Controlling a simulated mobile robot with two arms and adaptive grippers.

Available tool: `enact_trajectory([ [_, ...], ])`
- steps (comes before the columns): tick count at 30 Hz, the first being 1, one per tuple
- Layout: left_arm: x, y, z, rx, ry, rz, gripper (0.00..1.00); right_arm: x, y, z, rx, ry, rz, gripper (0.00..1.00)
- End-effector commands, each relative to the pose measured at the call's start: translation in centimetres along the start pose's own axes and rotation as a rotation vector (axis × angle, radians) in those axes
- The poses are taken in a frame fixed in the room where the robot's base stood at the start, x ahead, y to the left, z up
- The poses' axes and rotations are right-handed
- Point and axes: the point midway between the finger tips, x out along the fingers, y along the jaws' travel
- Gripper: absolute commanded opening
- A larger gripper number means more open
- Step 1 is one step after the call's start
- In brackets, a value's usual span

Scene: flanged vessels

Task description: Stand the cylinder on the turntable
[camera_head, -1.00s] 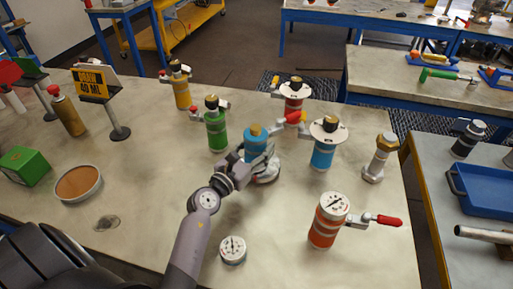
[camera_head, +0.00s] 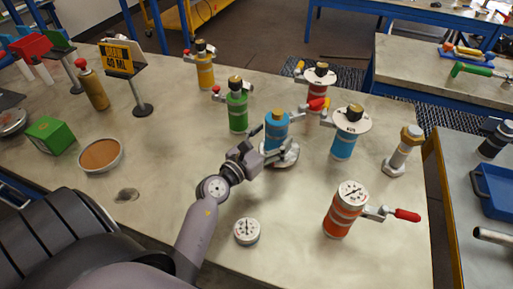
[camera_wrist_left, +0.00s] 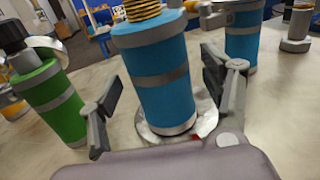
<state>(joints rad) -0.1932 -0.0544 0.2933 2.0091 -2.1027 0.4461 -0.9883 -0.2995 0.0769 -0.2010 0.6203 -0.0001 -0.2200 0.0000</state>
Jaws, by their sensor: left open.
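The blue cylinder (camera_head: 276,131) with grey bands and a brass top stands upright on a round silver turntable (camera_head: 290,157) near the middle of the table. In the left wrist view the cylinder (camera_wrist_left: 162,85) fills the centre, and its base rests on the metal disc (camera_wrist_left: 148,133). My left gripper (camera_head: 272,146) is open, with one finger on each side of the cylinder. In the left wrist view gaps show between the cylinder and both fingers (camera_wrist_left: 165,100). A small red mark shows on the disc's near edge. My right gripper is not in view.
A green vessel (camera_head: 237,110) stands left of the cylinder. A second blue vessel (camera_head: 344,143) with a white flange and a red vessel (camera_head: 318,90) stand close by. An orange vessel (camera_head: 342,210) with a red-handled valve and a gauge (camera_head: 247,232) stand nearer.

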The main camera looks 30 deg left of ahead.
Motion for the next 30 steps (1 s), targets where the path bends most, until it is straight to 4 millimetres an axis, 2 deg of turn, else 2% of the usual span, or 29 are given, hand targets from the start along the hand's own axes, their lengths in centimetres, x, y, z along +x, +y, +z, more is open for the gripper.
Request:
enact_trajectory([
  [1,-1.3,0.0,-0.3,0.002,0.003,0.001,0.72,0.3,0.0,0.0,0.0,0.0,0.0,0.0],
  [6,-5.1,0.1,-0.3,0.002,0.003,0.001,0.72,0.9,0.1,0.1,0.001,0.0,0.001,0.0],
  [12,-8.1,0.0,-0.3,0.002,0.002,0.001,0.72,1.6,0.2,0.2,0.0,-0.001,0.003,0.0],
  [18,-9.1,0.0,0.0,0.0,0.0,0.001,0.72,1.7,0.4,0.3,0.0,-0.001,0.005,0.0],
  [30,-9.1,0.0,0.0,0.0,0.0,0.0,0.72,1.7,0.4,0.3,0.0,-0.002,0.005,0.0],
])
